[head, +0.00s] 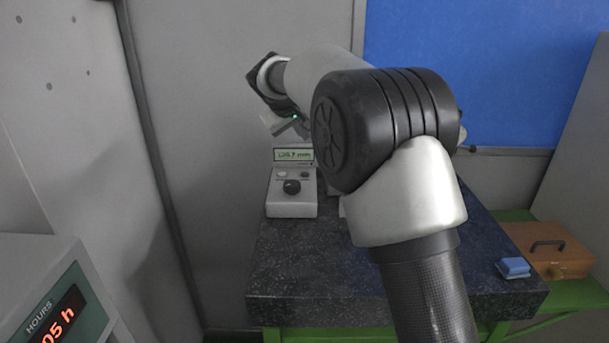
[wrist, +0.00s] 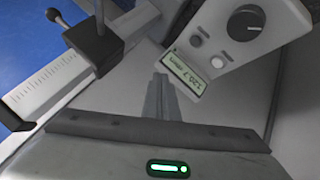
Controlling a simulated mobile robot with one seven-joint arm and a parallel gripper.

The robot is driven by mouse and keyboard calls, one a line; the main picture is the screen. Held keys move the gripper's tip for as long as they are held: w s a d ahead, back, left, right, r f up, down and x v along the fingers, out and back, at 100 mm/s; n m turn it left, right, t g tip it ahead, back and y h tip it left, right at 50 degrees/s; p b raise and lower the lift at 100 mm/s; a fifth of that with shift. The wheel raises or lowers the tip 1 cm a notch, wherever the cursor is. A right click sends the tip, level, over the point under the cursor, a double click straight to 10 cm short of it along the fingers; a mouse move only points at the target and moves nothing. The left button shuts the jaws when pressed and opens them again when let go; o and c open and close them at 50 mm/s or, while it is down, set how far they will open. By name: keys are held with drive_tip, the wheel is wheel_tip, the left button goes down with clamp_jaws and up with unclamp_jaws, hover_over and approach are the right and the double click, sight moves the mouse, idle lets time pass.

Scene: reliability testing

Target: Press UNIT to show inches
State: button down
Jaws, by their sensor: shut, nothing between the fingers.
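The measuring unit (head: 291,205) is a pale box on the dark stone table, with a lit display (head: 293,155) reading about 120.7 mm. Below the display are a white button (head: 282,174), a darker grey button (head: 305,174) and a black knob (head: 291,187). In the wrist view the display (wrist: 187,76), white button (wrist: 218,62), grey button (wrist: 196,41) and knob (wrist: 244,22) also show. The button labels are too small to read. My gripper (wrist: 160,78) is shut and empty, with its tips left of the display in that view. In the head view it hangs just above the display.
The dark stone table (head: 300,265) has free room at its front. A ruled scale with a black clamp (wrist: 97,45) stands left in the wrist view. A blue block (head: 513,268), a wooden case (head: 555,250) and an hours meter (head: 60,310) also show.

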drive_tip(key=shift+f+b, duration=3.2)
drive_tip(key=shift+f, duration=1.05)
drive_tip(key=shift+f+b, duration=0.4)
drive_tip(key=shift+f, duration=0.05)
drive_tip(key=shift+f+b, duration=0.35)
drive_tip(key=shift+f, duration=0.05)
drive_tip(key=shift+r, duration=0.1)
drive_tip(key=shift+r+p, duration=0.65)
drive_tip(key=shift+r, duration=0.1)
wheel_tip(320, 180, up, 5)
drive_tip(key=p, duration=0.4)
